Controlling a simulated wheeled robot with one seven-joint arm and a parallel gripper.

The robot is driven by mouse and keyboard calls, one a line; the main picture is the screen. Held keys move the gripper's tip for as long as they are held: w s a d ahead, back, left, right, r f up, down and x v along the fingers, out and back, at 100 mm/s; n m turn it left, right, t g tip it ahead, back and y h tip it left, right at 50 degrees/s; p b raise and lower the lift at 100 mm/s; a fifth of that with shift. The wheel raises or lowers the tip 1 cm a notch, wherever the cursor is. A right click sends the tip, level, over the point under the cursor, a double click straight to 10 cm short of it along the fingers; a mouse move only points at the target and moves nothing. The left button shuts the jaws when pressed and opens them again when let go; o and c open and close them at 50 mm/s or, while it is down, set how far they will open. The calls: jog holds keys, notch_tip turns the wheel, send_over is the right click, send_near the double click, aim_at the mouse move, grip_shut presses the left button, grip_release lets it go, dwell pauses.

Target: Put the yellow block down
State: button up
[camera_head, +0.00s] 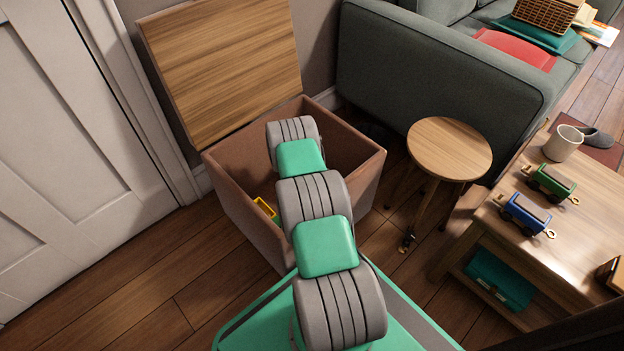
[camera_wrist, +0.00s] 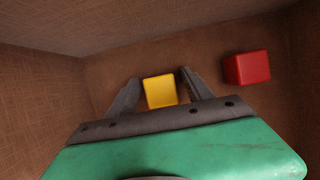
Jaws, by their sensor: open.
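The yellow block (camera_wrist: 160,91) is inside the brown box, between the fingers of my gripper (camera_wrist: 160,76) in the wrist view. The fingers are apart, with a narrow gap showing on each side of the block. The block appears to rest on the box floor, though its underside is hidden. In the head view my arm reaches down into the open box (camera_head: 237,200), and my gripper and the block are hidden there.
A red block (camera_wrist: 247,68) lies to the right of the yellow one. A small yellow object (camera_head: 264,207) shows inside the box's front left. The wooden lid (camera_head: 222,65) stands open. A round stool (camera_head: 449,148) and a table with toy wagons (camera_head: 527,214) stand to the right.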

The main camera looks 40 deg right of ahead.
jog(key=w+a+r+m+p, duration=0.1)
jog(key=a+r+m+p, duration=0.1)
jog(key=a+r, duration=0.5)
jog(key=a+r+m+t+y+p, duration=0.1)
jog(key=a+r+p, duration=0.1)
jog(key=r, duration=0.8)
jog(key=w+a+r+m+p, duration=0.1)
jog(key=a+r+m+p, duration=0.1)
jog(key=a+r, duration=0.5)
jog(key=s+a+r+m+y, duration=0.1)
jog(key=s+a+r+m, duration=0.15)
jog(key=r, duration=0.35)
jog(key=s+a+r+m+y, duration=0.1)
jog(key=a+r+m, duration=0.1)
jog(key=a+r, duration=0.3)
jog(key=s+a+r+m+y, duration=0.1)
jog(key=s+a+r+m, duration=0.3)
jog(key=s+a, duration=0.3)
jog(key=s+a+r+m, duration=0.5)
jog(key=s+a+r, duration=0.1)
jog(key=s, duration=0.6)
jog(key=shift+a+t+y, duration=0.4)
